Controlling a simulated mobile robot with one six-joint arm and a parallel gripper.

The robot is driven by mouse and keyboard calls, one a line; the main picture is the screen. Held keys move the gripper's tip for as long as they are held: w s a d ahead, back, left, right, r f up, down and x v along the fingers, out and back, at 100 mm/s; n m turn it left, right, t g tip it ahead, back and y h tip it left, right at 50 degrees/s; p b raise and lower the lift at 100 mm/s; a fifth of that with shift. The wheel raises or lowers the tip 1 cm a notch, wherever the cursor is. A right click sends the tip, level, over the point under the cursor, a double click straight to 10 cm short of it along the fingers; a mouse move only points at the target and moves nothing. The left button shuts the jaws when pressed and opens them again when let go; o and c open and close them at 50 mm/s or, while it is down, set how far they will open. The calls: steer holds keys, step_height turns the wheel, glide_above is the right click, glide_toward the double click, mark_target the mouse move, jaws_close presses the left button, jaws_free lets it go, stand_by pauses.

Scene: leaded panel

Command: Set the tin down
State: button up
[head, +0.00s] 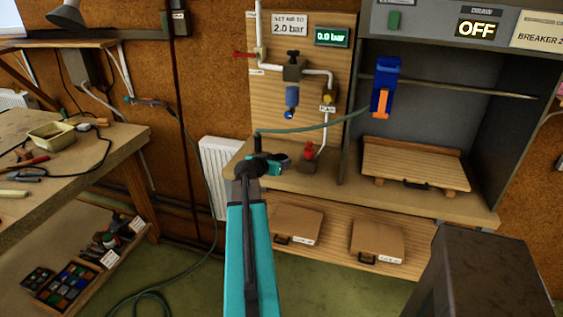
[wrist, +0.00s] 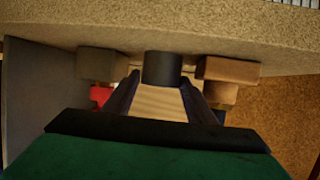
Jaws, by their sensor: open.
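A short dark cylinder, which looks like the tin (wrist: 162,68), is in the middle of the wrist view. One end meets the speckled bench surface, and it appears to stand there. My gripper (head: 284,160) is low over the left part of the bench in the head view. Its jaws are open, with the tin between them and a gap showing on both sides. I cannot make out the tin in the head view, where my gripper and arm cover that spot.
The bench (head: 335,190) carries a red valve (head: 309,151) just right of my gripper. A green hose (head: 310,127) runs close above to a blue-and-orange torch (head: 382,95). A wooden board (head: 415,165) lies in the hood at right. A cluttered workbench (head: 120,150) stands at left.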

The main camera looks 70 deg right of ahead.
mark_target(283, 158)
steer(key=shift+d+f, duration=0.15)
steer(key=shift+d, duration=0.15)
steer(key=shift+d, duration=0.1)
steer(key=shift+p+x, duration=0.8)
steer(key=shift+x, duration=0.1)
steer(key=shift+p+x, duration=0.65)
steer(key=shift+x, duration=0.9)
steer(key=shift+f, duration=0.1)
steer(key=c, duration=0.8)
